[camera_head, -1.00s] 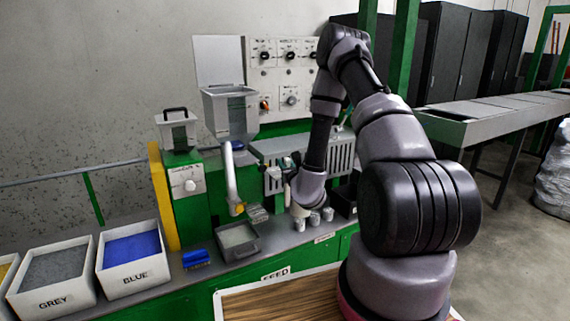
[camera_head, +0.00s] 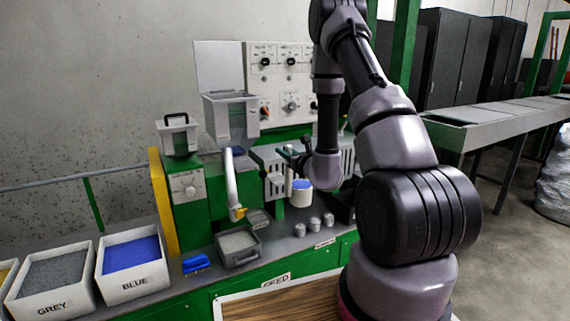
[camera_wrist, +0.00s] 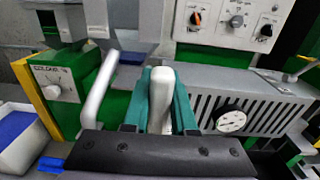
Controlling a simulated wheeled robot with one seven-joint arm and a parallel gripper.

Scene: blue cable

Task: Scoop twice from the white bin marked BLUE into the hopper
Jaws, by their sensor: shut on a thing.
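The white bin marked BLUE (camera_head: 132,283) stands at the left of the bench, filled with blue material (camera_head: 131,252). My gripper (camera_head: 290,155) is above the bench, right of the hopper and well away from the bin. In the wrist view, its teal fingers (camera_wrist: 166,105) are shut on a light grey handle (camera_wrist: 161,92).
A bin marked GREY (camera_head: 52,284) stands left of the BLUE bin. A control panel (camera_head: 281,80) stands behind.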

